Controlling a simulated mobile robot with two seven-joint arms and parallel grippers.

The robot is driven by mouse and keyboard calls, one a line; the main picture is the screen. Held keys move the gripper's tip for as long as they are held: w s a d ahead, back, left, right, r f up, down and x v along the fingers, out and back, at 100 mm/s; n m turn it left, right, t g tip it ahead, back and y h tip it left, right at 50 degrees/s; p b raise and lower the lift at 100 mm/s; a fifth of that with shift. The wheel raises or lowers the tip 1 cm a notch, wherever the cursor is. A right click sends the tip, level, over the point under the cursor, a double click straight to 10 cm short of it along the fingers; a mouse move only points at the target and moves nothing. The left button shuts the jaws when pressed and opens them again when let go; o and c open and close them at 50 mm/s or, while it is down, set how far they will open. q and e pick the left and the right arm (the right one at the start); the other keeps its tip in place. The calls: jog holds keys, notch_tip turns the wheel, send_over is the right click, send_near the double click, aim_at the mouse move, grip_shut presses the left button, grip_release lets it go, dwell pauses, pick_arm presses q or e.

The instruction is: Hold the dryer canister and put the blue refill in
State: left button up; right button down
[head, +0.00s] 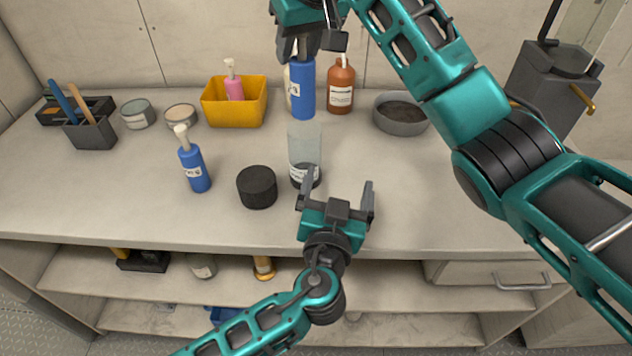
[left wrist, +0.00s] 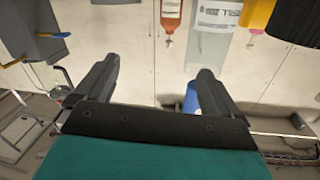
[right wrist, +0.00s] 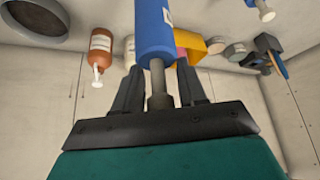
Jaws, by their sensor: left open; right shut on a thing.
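The clear dryer canister (head: 305,145), with a white label and dark base, stands upright on the counter. It also shows in the left wrist view (left wrist: 212,42), off to the right. My left gripper (head: 337,194) is open and empty at the near side of the canister; one finger overlaps its base in the head view. My right gripper (head: 308,44) is shut on the blue refill (head: 302,92). The refill hangs upright, its lower end seen just above the canister's mouth. In the right wrist view, the refill's grey stem (right wrist: 157,82) is between the fingers.
A black lid (head: 257,187) and a blue pump bottle (head: 194,168) stand left of the canister. Behind are a yellow bin (head: 235,112), an amber bottle (head: 341,88) and a grey bowl (head: 400,122). The counter front right of the canister is clear.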

aim_at(302, 129)
pick_arm(q)
jog(key=w+a+n+y, duration=0.2)
jog(key=w, duration=0.1)
jog(key=w+a+r+n+y, duration=0.1)
jog(key=w+a+n+y, duration=0.1)
jog(key=w, duration=0.2)
jog(key=w+a+n+y, duration=0.1)
jog(key=w+a+y, duration=0.1)
jog(key=w, duration=0.2)
jog(key=shift+a+r+n, duration=0.1)
jog(key=shift+r+n, duration=0.2)
jog(key=shift+n, duration=0.1)
jog(key=c, duration=1.2)
